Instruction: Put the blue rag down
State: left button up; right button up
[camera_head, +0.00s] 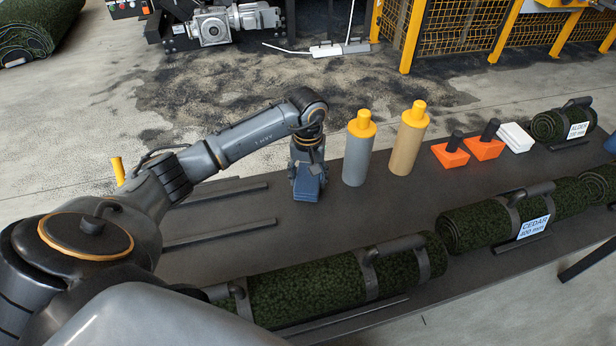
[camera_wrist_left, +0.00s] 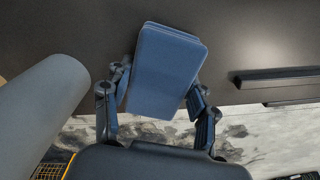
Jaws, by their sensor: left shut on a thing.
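The blue rag (camera_head: 307,187) is a folded block with a flat face. My left gripper (camera_head: 308,176) points down with its fingers around the rag, just left of the grey bottle. In the left wrist view the rag (camera_wrist_left: 166,70) sits between the two fingers (camera_wrist_left: 157,100), which are shut on it. I cannot tell whether the rag's lower edge touches the dark table (camera_head: 240,215) or is just above it. My right gripper does not show.
A grey bottle (camera_head: 357,155) and a tan bottle (camera_head: 407,145), both yellow-capped, stand right of the rag. Turf rolls (camera_head: 310,290) line the near edge. Dark bars (camera_head: 215,235) lie left, with bare table around.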

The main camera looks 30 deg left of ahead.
aim_at(308, 176)
pick_arm(q)
jog(key=shift+f, duration=0.1)
jog(key=o, duration=1)
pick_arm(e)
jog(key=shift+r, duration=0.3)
pick_arm(q)
notch_tip(308, 176, up, 12)
jog(key=shift+r+p, duration=0.15)
jog(key=shift+p, duration=0.4)
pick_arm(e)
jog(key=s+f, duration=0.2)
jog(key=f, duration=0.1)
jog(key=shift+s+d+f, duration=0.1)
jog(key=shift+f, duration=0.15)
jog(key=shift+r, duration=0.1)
